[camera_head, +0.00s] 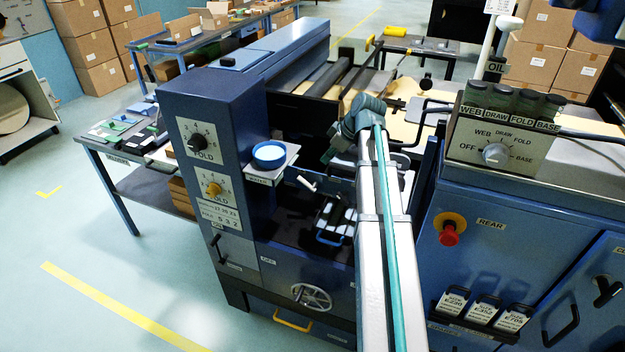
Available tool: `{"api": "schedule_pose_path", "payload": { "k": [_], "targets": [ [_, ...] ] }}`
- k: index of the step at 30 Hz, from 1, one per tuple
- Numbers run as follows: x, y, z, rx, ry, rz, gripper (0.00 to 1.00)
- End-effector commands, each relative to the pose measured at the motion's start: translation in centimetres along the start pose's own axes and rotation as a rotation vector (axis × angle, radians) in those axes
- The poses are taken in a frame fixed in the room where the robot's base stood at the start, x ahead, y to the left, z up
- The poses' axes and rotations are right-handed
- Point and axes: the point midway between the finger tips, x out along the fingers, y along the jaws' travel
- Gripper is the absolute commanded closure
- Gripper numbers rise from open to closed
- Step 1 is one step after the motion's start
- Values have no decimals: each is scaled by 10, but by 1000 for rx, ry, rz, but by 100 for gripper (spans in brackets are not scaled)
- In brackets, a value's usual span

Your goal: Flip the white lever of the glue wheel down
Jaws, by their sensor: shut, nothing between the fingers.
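A short white lever (306,184) sticks out in the dark recess of the blue machine, below and right of the small shelf with the blue bowl. It looks tilted, with its upper end to the left. I cannot read a label that marks it as the glue wheel's. My arm reaches in from the bottom, and my gripper (328,157) is small and dark at its far end. It points down and left, above and right of the white lever, and appears apart from it. It is shut and empty. The arm hides part of the machine behind it.
A blue bowl (269,154) stands on a shelf beside the dial column (205,165). A handwheel (311,297) is lower down. To the right are a control box (495,155), a red button (449,236) and a tall white-knobbed rod (489,45). Open floor lies at left.

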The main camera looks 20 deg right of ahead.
Motion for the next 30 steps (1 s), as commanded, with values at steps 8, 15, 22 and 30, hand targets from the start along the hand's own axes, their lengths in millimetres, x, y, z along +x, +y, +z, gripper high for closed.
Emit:
{"api": "schedule_pose_path", "payload": {
  "k": [8,15,22,30],
  "targets": [
    [10,2,-3,-14,3,3,100],
    [48,2,-3,-13,3,2,100],
    [89,2,-4,-12,3,2,100],
    [123,6,-6,-12,3,4,100]
  ]
}}
